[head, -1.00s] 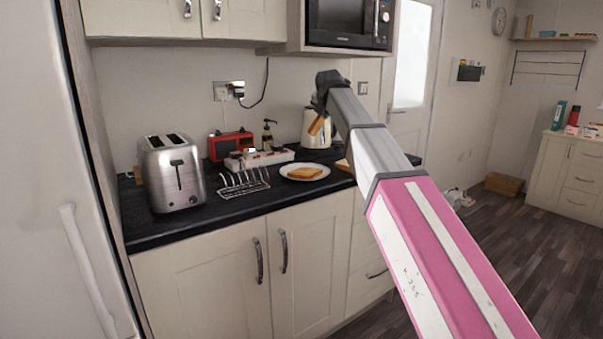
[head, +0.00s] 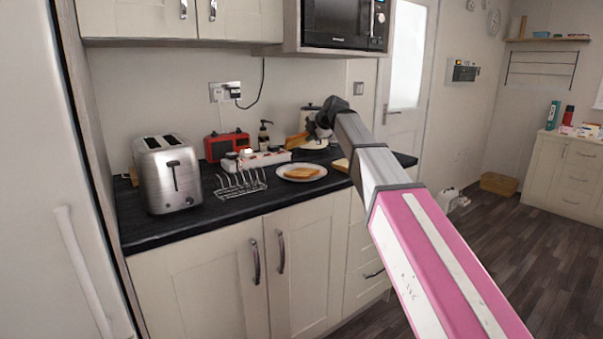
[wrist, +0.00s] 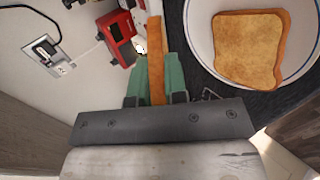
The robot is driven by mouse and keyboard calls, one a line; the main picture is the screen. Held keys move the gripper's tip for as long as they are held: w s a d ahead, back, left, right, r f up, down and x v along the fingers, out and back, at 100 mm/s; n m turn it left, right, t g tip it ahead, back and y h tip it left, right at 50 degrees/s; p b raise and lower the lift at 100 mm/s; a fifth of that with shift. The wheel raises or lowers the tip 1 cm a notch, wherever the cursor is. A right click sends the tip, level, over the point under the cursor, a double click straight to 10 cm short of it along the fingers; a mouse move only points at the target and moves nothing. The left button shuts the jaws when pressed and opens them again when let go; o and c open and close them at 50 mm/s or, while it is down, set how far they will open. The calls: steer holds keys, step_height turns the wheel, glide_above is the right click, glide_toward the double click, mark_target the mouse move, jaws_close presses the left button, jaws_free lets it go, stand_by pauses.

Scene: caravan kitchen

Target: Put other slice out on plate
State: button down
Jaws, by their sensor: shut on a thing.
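My gripper (wrist: 157,82) is shut on a slice of toast (wrist: 155,50), seen edge-on between the green fingers in the wrist view. In the head view the held slice (head: 295,140) shows just left of my gripper (head: 308,134), above the counter and behind the plate. The white plate (head: 284,177) lies on the dark counter with another slice of toast (head: 301,173) flat on it. In the wrist view the plate (wrist: 194,45) and its slice (wrist: 249,48) are at the upper right, to the right of the held slice.
A toaster (head: 170,175), a wire toast rack (head: 240,186), a red radio (head: 227,145), a white tray (head: 266,158) and a soap dispenser (head: 265,136) stand left of the plate. A kettle (head: 312,112) is behind my gripper. Part of a bread-coloured item (head: 341,165) lies right of the plate.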

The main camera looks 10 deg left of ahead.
steer(key=shift+f, duration=3.1)
steer(key=c, duration=1.3)
jaws_free()
steer(key=shift+d+r, duration=0.1)
steer(key=v, duration=0.7)
steer(key=shift+s+d+r, duration=0.2)
steer(key=shift+s+r, duration=0.05)
steer(key=shift+r, duration=0.1)
